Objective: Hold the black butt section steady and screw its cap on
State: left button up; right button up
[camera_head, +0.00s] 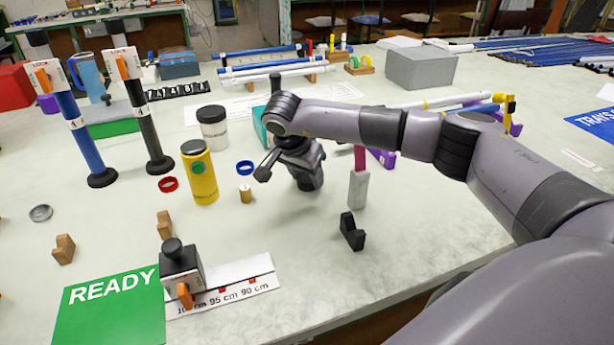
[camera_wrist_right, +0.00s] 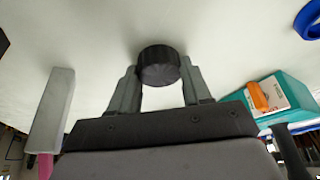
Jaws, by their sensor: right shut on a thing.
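The black butt section (camera_head: 148,128) stands upright in a round black foot at the left of the head view, with a white LOCK clamp (camera_head: 122,64) and orange lever at its top. My right gripper (camera_head: 307,184) is low over the middle of the table, right of the butt section and well apart from it. In the right wrist view its fingers (camera_wrist_right: 158,82) are shut on a short round black cap (camera_wrist_right: 158,66). The cap cannot be made out clearly in the head view. My left gripper is not in view.
A blue section (camera_head: 76,125) stands left of the black one. A grey block (camera_head: 357,190) and a black cradle (camera_head: 351,232) stand right of my gripper.

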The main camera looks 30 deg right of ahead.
notch_tip(320, 180, up, 20)
jog(key=p, duration=0.1)
dwell(0.5)
jog(key=n+t, duration=0.1)
jog(key=n, duration=0.3)
send_over(306, 178)
jog(key=s+a, duration=0.2)
jog(key=a, duration=0.1)
notch_tip(306, 178, down, 7)
jog(key=s+a+f+n+y, duration=0.1)
jog(key=s+a+f+n, duration=0.2)
jog(key=s+a+f+n+t+y, duration=0.1)
jog(key=s+a+f+n, duration=0.2)
jog(key=s, duration=0.1)
jog(key=s+a+f+n+y, duration=0.1)
jog(key=s+a+f+n, duration=0.2)
jog(key=s, duration=0.1)
jog(key=shift+a+f+t+y, duration=0.15)
jog(key=shift+f+t+y, duration=0.15)
jog(key=shift+f+y, duration=0.1)
jog(key=shift+s+a+f, duration=0.15)
jog(key=shift+s+a, duration=0.1)
jog(key=shift+s, duration=0.2)
jog(key=shift+a, duration=0.1)
